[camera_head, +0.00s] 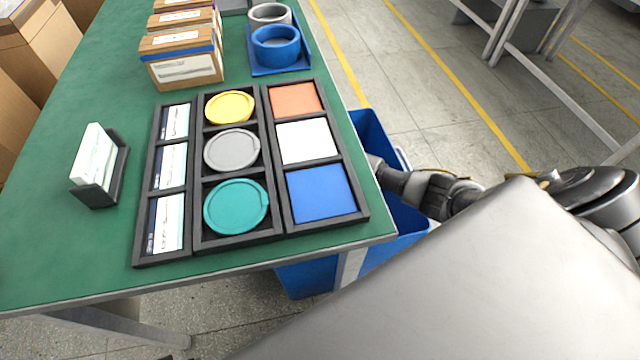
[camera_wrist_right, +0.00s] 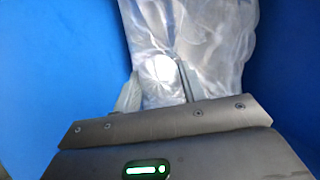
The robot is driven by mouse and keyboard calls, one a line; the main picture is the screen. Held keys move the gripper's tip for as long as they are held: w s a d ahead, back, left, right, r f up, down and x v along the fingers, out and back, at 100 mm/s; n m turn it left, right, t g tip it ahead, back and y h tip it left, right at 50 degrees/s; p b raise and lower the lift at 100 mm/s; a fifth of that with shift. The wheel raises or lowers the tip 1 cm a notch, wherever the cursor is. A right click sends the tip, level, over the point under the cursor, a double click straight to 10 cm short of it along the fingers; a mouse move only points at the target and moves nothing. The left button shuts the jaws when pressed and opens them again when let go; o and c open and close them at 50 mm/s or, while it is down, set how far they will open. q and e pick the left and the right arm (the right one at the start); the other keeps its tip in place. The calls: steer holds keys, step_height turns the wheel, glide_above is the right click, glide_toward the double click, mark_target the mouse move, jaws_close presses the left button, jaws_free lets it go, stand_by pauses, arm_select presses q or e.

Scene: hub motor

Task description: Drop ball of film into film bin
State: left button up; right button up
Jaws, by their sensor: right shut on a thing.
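The blue film bin (camera_head: 310,280) stands on the floor beside the table's right edge, partly hidden by the tabletop and my right arm. In the right wrist view, blue bin walls (camera_wrist_right: 60,70) surround the gripper on both sides. My right gripper (camera_wrist_right: 158,85) is shut on the ball of film (camera_wrist_right: 215,45), a crumpled, translucent, shiny wad. The film extends beyond the fingertips. In the head view my right arm reaches over the bin, and its fingers and the film are hidden. My left gripper is not in view.
The green table (camera_head: 60,230) holds a dark compartment tray (camera_head: 190,252) with coloured lids and cards. A card holder (camera_head: 100,170), cardboard boxes (camera_head: 182,68) and a blue tray with rings (camera_head: 275,48) also stand there. The floor right of the bin is open.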

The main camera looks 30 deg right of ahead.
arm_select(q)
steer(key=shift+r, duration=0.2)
arm_select(e)
steer(key=shift+d+f, duration=0.1)
steer(key=shift+d, duration=0.15)
steer(key=s+d+f+b, duration=0.1)
steer(key=s+d+f, duration=0.1)
steer(key=d+f, duration=0.1)
steer(key=s+d+f+b, duration=0.2)
steer(key=d+f, duration=0.1)
steer(key=d, duration=0.1)
steer(key=s+d+f+b, duration=0.1)
steer(key=s+d+f, duration=0.2)
steer(key=shift+s+d, duration=0.1)
steer(key=shift+d, duration=0.25)
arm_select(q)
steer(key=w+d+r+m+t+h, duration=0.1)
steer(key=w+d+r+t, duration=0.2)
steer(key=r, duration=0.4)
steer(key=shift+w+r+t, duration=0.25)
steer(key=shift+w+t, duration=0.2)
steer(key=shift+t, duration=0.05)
arm_select(e)
steer(key=shift+s+d+f, duration=0.15)
steer(key=shift+f, duration=0.05)
